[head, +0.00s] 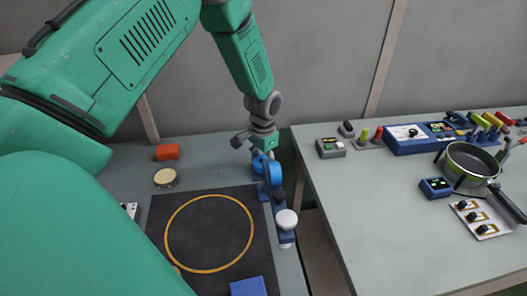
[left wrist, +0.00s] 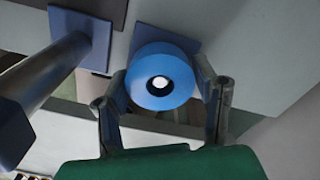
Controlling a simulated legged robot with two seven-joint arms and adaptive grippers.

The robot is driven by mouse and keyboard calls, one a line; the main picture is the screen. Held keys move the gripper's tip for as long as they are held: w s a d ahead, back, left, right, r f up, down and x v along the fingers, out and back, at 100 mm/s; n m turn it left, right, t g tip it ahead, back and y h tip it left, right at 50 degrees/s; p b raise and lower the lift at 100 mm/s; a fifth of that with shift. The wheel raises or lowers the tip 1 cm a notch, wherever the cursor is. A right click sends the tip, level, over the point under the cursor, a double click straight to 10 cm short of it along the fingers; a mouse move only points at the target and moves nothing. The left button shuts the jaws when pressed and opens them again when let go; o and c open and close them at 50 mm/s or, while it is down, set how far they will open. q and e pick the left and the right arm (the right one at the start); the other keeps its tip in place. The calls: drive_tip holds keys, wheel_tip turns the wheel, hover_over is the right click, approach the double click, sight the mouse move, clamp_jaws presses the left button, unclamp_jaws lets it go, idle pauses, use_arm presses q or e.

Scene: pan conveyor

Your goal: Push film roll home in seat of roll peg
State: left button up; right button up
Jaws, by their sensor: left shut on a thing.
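The film roll is a blue ring-shaped roll (left wrist: 147,92) with a dark ring and a white spot at its centre in the left wrist view. It also shows in the head view as a blue round thing (head: 276,174) below my left wrist. My left gripper (left wrist: 164,98) is shut on the roll, a finger on each side of it. In the head view, my left gripper (head: 266,157) is small and partly merges with the roll. A blue plate (left wrist: 192,47) lies behind the roll. The peg under the roll is hidden, and I cannot tell how deep the roll sits.
A dark blue post with a square plate (left wrist: 82,40) stands left of the roll. A white knob-like thing (head: 286,219) stands nearer in the head view. A black mat with a yellow circle (head: 165,212) lies left. The right table (head: 370,215) holds a pan (head: 468,160).

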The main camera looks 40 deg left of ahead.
use_arm(q)
drive_tip(key=shift+f+b, duration=0.4)
drive_tip(key=shift+f, duration=0.4)
drive_tip(key=o, duration=1.1)
drive_tip(key=shift+r, duration=0.1)
wheel_tip(320, 180, up, 12)
drive_tip(key=shift+f, duration=0.1)
